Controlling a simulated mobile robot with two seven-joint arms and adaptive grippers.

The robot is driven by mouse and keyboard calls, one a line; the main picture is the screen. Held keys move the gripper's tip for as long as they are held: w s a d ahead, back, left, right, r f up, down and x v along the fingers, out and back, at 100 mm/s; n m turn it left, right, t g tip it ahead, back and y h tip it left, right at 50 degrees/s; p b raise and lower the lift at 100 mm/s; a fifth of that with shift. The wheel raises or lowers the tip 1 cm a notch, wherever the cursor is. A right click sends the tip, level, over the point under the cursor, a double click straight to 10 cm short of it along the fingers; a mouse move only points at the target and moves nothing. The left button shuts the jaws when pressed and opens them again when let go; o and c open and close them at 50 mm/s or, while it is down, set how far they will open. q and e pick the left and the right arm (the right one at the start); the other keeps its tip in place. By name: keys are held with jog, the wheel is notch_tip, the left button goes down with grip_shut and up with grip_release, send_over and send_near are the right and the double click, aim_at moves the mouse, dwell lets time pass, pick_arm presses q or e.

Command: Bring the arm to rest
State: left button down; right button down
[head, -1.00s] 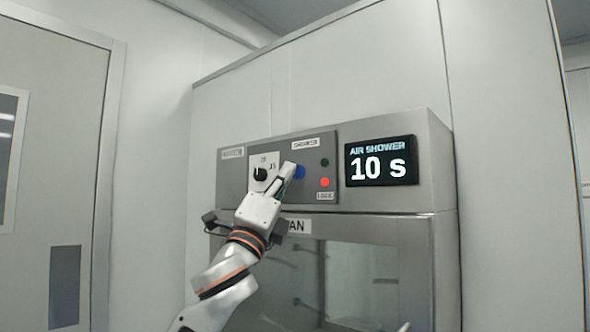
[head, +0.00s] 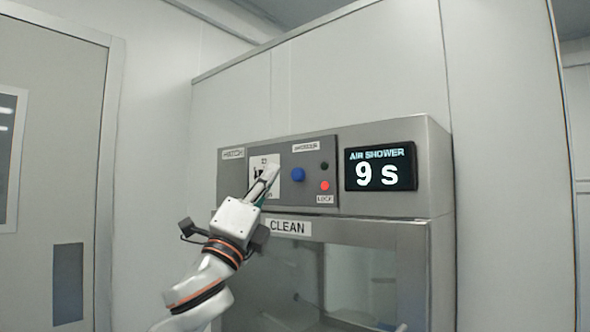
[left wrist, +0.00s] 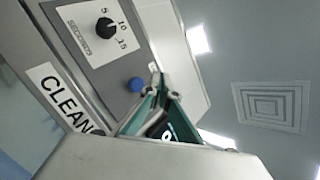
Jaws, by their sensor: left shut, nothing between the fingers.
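My left arm reaches up from the bottom left in the head view. Its gripper (head: 267,180) is shut and empty, in front of the control panel (head: 316,165), left of the blue button (head: 298,174). In the left wrist view, the closed fingertips (left wrist: 155,72) show near the blue button (left wrist: 136,84); whether they touch anything cannot be told. The timer knob (left wrist: 106,27), with marks 5, 10 and 15, is clear in that view. In the head view the gripper hides most of the knob. My right gripper is not in view.
The steel hatch has a display (head: 380,167) reading "AIR SHOWER 9 s", a lit red lamp (head: 324,185) and a dark green lamp (head: 325,166). Below is a glass door (head: 370,275) under a "CLEAN" label (head: 290,227). A grey door (head: 50,150) stands left, with free room before the wall between.

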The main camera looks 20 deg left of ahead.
pick_arm(q)
jog(key=shift+s+a, duration=0.15)
jog(key=shift+s, duration=0.35)
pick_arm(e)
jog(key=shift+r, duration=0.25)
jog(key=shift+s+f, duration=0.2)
pick_arm(q)
jog(key=shift+f, duration=0.1)
